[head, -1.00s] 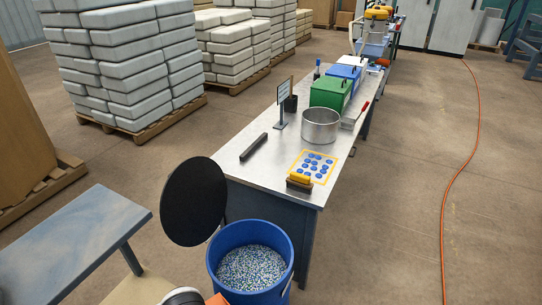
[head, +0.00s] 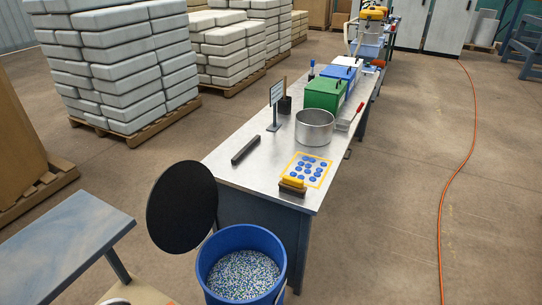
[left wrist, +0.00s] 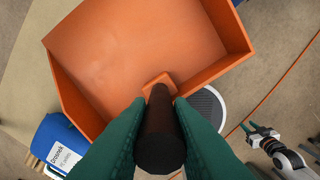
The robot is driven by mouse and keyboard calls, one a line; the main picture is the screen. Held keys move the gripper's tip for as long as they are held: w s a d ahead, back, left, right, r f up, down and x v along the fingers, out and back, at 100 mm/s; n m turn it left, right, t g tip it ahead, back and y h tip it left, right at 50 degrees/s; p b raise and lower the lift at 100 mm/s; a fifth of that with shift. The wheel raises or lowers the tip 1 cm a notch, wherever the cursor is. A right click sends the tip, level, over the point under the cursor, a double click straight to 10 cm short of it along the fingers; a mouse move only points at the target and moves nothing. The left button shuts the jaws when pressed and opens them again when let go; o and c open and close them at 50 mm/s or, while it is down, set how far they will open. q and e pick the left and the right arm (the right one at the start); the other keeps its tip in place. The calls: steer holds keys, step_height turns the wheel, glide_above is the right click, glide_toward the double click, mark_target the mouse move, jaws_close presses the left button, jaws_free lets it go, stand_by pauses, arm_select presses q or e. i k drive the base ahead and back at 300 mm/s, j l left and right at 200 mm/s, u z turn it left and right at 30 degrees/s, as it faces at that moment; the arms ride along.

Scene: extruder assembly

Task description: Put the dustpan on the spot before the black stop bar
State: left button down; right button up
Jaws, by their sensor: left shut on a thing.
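The orange dustpan (left wrist: 135,45) fills the upper part of the left wrist view, its open pan facing the camera. My left gripper (left wrist: 160,115) has green fingers shut on its dark round handle (left wrist: 160,138). In the head view neither gripper shows clearly; only bits of my arm and a trace of orange show at the bottom edge. The black stop bar (head: 251,148) lies on the steel table (head: 235,172) near its left edge. The tabletop around the bar is bare. My right gripper (left wrist: 256,132) shows small at the right of the left wrist view, apart from the dustpan; its jaws are unclear.
A brush with a yellow top (head: 292,185) stands by a yellow-framed mat with blue dots (head: 318,170). A metal pot (head: 314,128), sign stand (head: 275,105) and green box (head: 323,94) are farther back. A blue pellet bin (head: 240,265) and black disc (head: 181,207) stand before the table.

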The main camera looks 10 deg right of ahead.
mark_target(265, 157)
steer(key=i+l+z, duration=0.2)
steer(key=z, duration=0.15)
steer(key=i+l+z, duration=0.45)
steer(key=z, duration=0.3)
steer(key=i+z, duration=0.35)
steer(key=i, duration=0.5)
steer(key=i+l+u, duration=0.1)
steer(key=i+u, duration=0.25)
steer(key=i+l+u, duration=0.3)
steer(key=i, duration=0.15)
steer(key=i+l+u, duration=0.15)
steer(key=i+u, duration=0.15)
steer(key=u, duration=0.15)
steer(key=i+l+u, duration=0.2)
steer(key=u, duration=0.2)
steer(key=i+l+u, duration=0.25)
steer(key=u, duration=0.2)
steer(key=i+l+u, duration=0.2)
steer(key=l, duration=0.3)
steer(key=k+j, duration=0.05)
steer(key=k, duration=0.05)
